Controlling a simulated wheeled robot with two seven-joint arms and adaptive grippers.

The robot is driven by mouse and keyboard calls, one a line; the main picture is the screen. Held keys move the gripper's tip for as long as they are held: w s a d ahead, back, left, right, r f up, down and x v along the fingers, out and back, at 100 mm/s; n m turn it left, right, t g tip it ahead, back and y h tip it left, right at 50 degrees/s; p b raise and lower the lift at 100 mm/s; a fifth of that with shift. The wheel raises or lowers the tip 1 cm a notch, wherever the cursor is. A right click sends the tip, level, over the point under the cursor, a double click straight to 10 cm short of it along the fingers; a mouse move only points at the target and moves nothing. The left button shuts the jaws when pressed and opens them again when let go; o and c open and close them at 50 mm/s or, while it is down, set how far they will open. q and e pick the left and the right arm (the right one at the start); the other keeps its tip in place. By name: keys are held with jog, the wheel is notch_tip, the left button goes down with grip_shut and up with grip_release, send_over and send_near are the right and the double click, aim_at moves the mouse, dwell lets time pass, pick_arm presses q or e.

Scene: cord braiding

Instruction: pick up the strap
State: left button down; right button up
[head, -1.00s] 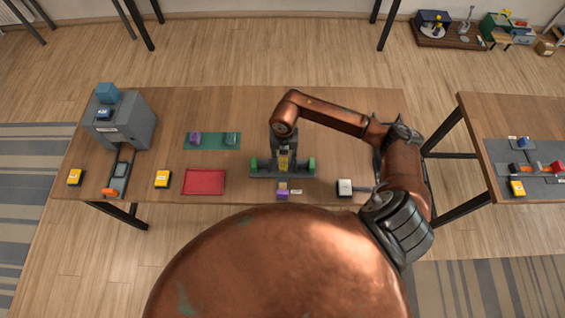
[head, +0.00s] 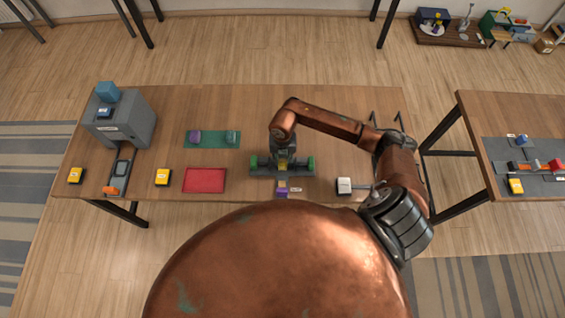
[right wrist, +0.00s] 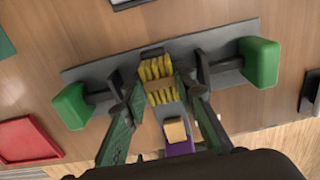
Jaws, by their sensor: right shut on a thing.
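The strap (right wrist: 158,72) looks like a short yellow ribbed or braided piece with a tan band across it, in the middle of a grey fixture (right wrist: 100,70) with green end knobs. My right gripper (right wrist: 165,88) reaches down over the fixture, with one finger on each side of the strap, shut on it. In the head view my right gripper (head: 284,160) hides most of the strap. The strap still sits at the fixture; I cannot tell whether it is lifted. My left gripper is not in view.
A purple block with a tan top (head: 282,192) stands at the fixture's front. A red tray (head: 204,180), a green mat (head: 213,139) and a grey machine (head: 128,125) lie to the left. A white box (head: 344,186) is to the right. The table's back middle is clear.

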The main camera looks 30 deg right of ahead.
grip_shut()
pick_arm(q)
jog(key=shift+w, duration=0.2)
pick_arm(e)
jog(key=shift+r, duration=0.1)
jog(key=shift+r, duration=0.6)
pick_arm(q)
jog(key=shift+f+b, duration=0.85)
pick_arm(e)
jog(key=s+a+r, duration=0.7)
jog(key=s+r, duration=0.4)
jog(key=s, duration=0.1)
jog(key=shift+r, duration=0.3)
